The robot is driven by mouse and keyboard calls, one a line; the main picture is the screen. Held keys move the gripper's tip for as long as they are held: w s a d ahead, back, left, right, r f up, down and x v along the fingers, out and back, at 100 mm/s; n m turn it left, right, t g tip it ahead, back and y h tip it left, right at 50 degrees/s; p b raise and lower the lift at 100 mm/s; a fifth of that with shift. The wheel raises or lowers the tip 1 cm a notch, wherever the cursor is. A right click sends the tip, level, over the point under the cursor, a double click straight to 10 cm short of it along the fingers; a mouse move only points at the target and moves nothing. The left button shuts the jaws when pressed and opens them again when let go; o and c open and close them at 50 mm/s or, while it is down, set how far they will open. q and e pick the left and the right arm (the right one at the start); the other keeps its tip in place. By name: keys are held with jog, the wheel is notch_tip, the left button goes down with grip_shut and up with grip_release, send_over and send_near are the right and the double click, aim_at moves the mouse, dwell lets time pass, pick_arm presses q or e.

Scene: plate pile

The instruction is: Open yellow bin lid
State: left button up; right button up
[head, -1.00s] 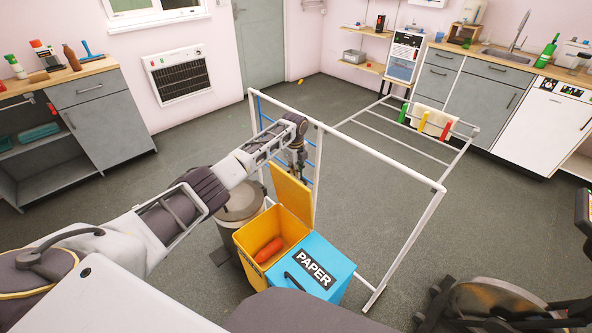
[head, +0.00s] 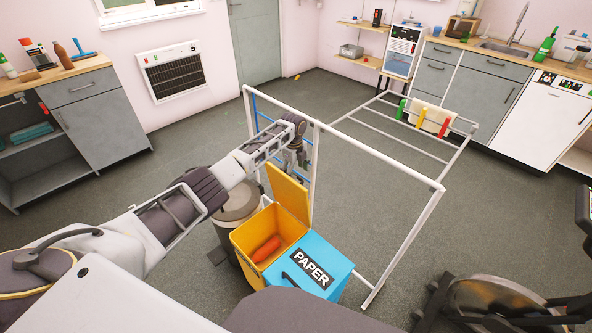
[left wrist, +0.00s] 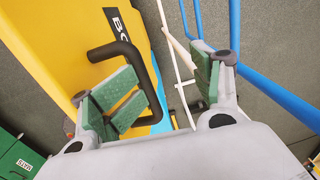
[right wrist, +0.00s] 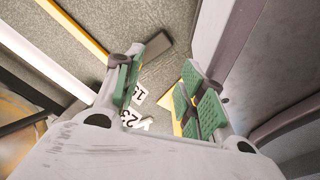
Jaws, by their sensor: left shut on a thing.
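The yellow bin (head: 247,246) stands in the middle foreground in the head view. Its yellow lid (head: 287,195) is up, standing nearly upright at the bin's far side, and the inside shows. In the left wrist view the lid (left wrist: 75,45) fills the upper left, with a black bar handle (left wrist: 120,48). My left gripper (head: 296,158) is at the top of the raised lid. My right gripper (right wrist: 155,95) is open and empty in the right wrist view.
A red-orange object (head: 266,248) lies inside the yellow bin. A blue bin labelled PAPER (head: 330,252) stands against it on the right. A grey cylindrical bin (head: 238,204) is behind left. A white drying rack (head: 383,155) stands close behind and right.

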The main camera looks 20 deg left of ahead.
pick_arm(q)
jog(key=shift+s+d+f, duration=0.25)
jog(key=shift+d, duration=0.05)
jog(key=shift+c, duration=0.6)
jog(key=shift+a+r, duration=0.1)
jog(key=shift+r, duration=0.7)
jog(key=shift+c, duration=0.8)
notch_tip(320, 180, up, 11)
jog(key=shift+s+a, duration=0.25)
jog(key=shift+a, duration=0.1)
jog(key=shift+s+f, duration=0.1)
